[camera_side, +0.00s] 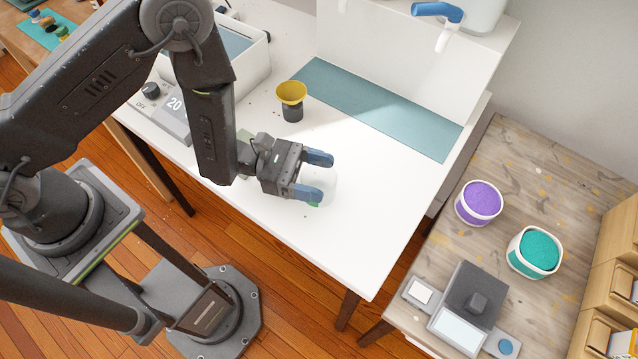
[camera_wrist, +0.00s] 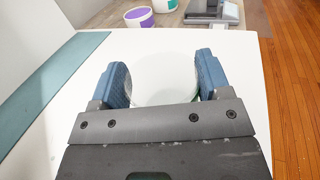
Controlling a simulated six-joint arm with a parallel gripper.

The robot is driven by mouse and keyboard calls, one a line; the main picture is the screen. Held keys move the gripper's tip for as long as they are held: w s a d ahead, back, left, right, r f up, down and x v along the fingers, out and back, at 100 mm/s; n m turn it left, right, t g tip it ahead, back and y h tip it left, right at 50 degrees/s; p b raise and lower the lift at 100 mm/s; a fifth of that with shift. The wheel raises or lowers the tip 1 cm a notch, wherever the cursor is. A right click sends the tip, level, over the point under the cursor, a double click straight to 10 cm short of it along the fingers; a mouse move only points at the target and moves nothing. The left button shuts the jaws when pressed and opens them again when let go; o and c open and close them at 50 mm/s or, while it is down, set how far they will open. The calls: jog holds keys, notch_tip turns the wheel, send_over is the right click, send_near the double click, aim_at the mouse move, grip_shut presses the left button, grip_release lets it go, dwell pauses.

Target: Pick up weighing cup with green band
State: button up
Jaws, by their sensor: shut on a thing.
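The weighing cup with a green band (camera_side: 326,189) is a pale, translucent cup on the white table, and a bit of green shows low on it beside a fingertip. In the wrist view the cup (camera_wrist: 165,80) fills the space between the two blue fingers. My gripper (camera_side: 319,176) has its fingers on either side of the cup and is shut on it. It also shows in the wrist view (camera_wrist: 163,82). Most of the green band is hidden. I cannot tell whether the cup's base touches the table.
A yellow funnel (camera_side: 291,93) on a dark holder stands behind my gripper. A teal mat (camera_side: 385,110) lies along the table's back. On the wooden bench at right are tubs of purple (camera_side: 480,202) and teal powder (camera_side: 536,252) and a scale (camera_side: 468,310). The white table's front right is clear.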

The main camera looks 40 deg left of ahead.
jog(key=shift+c, duration=1)
jog(key=shift+r, duration=0.55)
jog(key=w+a+r, duration=0.2)
jog(key=a+r, duration=0.8)
jog(key=a, duration=0.2)
jog(key=w+d+f+n+t+y, duration=0.1)
jog(key=w+d+f+n+t, duration=0.1)
jog(key=w+d, duration=0.9)
jog(key=w+d+f+n+t+y, duration=0.1)
jog(key=w+d+t, duration=0.1)
jog(key=w+d, duration=0.95)
jog(key=shift+w+a+f, duration=0.4)
jog(key=shift+a+f, duration=0.1)
jog(key=shift+f, duration=0.75)
jog(key=shift+w+a+f, duration=0.35)
jog(key=shift+a+f, duration=0.1)
jog(key=shift+f, duration=0.8)
jog(key=shift+w+a+f, duration=0.4)
jog(key=shift+a+f, duration=0.1)
jog(key=shift+f, duration=0.75)
jog(key=shift+f, duration=0.15)
